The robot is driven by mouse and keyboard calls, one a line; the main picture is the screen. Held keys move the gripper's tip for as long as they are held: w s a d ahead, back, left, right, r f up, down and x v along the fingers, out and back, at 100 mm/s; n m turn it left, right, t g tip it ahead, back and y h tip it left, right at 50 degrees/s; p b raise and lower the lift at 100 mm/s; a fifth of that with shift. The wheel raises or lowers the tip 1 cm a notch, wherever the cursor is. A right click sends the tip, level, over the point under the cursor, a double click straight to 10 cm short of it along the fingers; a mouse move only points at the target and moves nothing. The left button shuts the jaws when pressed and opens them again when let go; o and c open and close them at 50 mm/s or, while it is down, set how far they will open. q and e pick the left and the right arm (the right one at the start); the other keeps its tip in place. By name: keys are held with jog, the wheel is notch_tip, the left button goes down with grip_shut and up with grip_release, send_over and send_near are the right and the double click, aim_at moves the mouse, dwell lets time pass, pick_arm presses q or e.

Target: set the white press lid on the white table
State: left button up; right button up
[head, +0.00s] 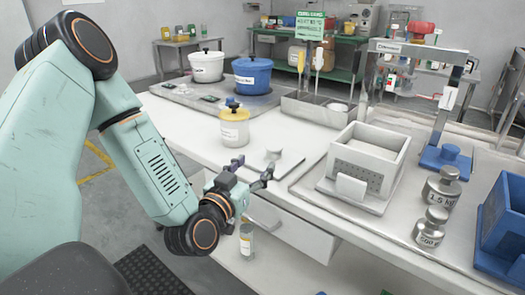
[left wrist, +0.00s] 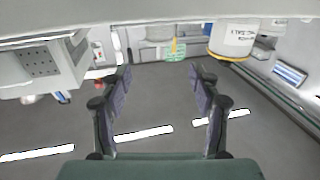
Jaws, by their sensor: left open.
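The white press lid (head: 274,153) appears as a small pale knob on a flat white piece on the white table (head: 185,128), near its front edge. White on white, its outline is hard to tell. My left gripper (head: 253,168) is open just in front of it, at the table's front edge. Its fingers look apart from the lid. In the left wrist view the open fingers (left wrist: 160,78) have nothing between them, and I cannot make out the lid. My right gripper is not in view.
A white perforated box (head: 366,160) stands on a tray right of the lid. A yellow-lidded jar (head: 234,128) stands behind my gripper. Two metal weights (head: 441,188) and a blue bin (head: 505,225) are at right. White and blue pots (head: 252,77) stand at the back.

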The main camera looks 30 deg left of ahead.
pick_arm(q)
jog(key=shift+s+d, duration=0.2)
jog(key=shift+s, duration=0.95)
